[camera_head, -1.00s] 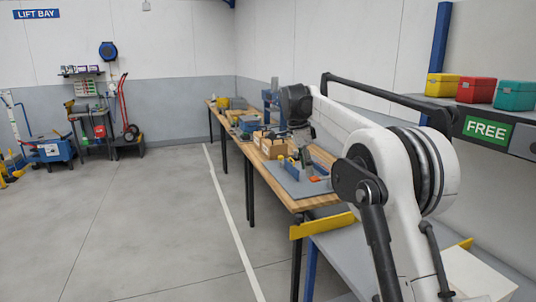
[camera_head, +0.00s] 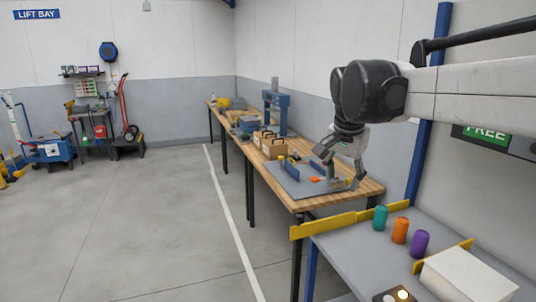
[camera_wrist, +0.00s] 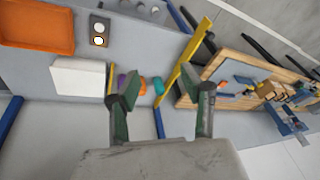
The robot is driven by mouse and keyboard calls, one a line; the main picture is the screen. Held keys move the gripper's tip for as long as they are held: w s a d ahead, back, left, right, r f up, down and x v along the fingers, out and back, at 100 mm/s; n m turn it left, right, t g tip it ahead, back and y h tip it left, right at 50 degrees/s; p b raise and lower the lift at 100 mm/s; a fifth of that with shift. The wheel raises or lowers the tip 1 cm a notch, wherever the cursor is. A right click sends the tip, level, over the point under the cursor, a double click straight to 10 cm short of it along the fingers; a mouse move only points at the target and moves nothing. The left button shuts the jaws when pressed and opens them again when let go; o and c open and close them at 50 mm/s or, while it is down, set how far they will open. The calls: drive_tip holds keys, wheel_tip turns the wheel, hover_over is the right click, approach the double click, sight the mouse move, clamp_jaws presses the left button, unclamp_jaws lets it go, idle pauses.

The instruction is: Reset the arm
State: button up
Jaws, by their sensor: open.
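My gripper (camera_head: 340,171) is open and empty. In the head view it hangs from my raised arm, in front of the wooden bench (camera_head: 292,203) and its grey mat (camera_head: 293,186). In the wrist view my gripper's two fingers (camera_wrist: 161,85) stand wide apart with nothing held between them. Behind that gap, apart from the fingers, stand small purple, orange and teal cylinders. I cannot tell the exact height of the gripper above the bench.
A teal cylinder (camera_head: 380,217), an orange cylinder (camera_head: 400,230) and a purple cylinder (camera_head: 420,243) stand on the grey table (camera_head: 350,246). A white box (camera_head: 468,276) is beside them. Yellow edge strips (camera_head: 322,224) border the table. An orange tray (camera_wrist: 36,27) shows in the wrist view.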

drive_tip(key=s+f+n+t, duration=0.1)
drive_tip(key=s+f, duration=0.3)
drive_tip(key=s, duration=0.4)
drive_tip(key=s+d+f+n+t, duration=0.1)
drive_tip(key=s+f+n, duration=0.3)
drive_tip(key=s, duration=0.5)
drive_tip(key=s+d+f+n+t+y, duration=0.1)
drive_tip(key=s+f+n, duration=0.2)
drive_tip(key=s+f, duration=0.3)
drive_tip(key=s, duration=0.2)
drive_tip(key=shift+s+f+t, duration=0.2)
drive_tip(key=shift+s+t, duration=0.1)
drive_tip(key=shift+s, duration=0.1)
